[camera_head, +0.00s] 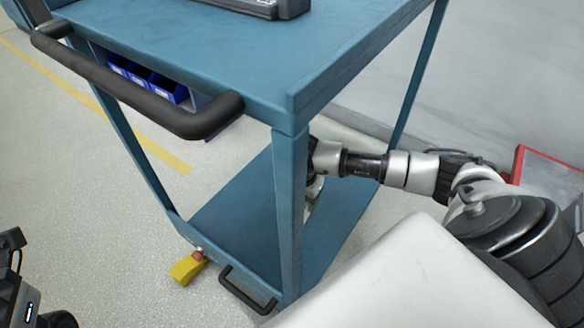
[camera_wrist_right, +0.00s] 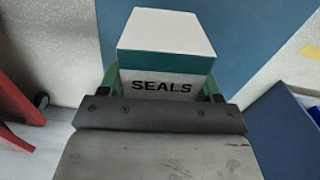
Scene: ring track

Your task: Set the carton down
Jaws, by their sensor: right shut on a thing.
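The carton (camera_wrist_right: 166,40) is a white box with a dark SEALS label on its near face, seen in the right wrist view. My right gripper (camera_wrist_right: 163,86) is shut on it, a finger at each side. Blue surface shows behind the carton; I cannot tell whether the carton touches it. In the head view my right arm reaches in from the right under the top of the blue cart (camera_head: 210,52), above its lower shelf (camera_head: 235,205). The cart's corner post hides most of that gripper and the carton. My left gripper's fingers are not shown.
The cart's black push handle (camera_head: 135,95) juts out at the left. Blue bins (camera_head: 150,84) sit beneath the top. A yellow wedge (camera_head: 187,269) lies on the floor by the shelf corner. The visible part of the lower shelf is bare. A red-edged object (camera_head: 545,160) stands at the right.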

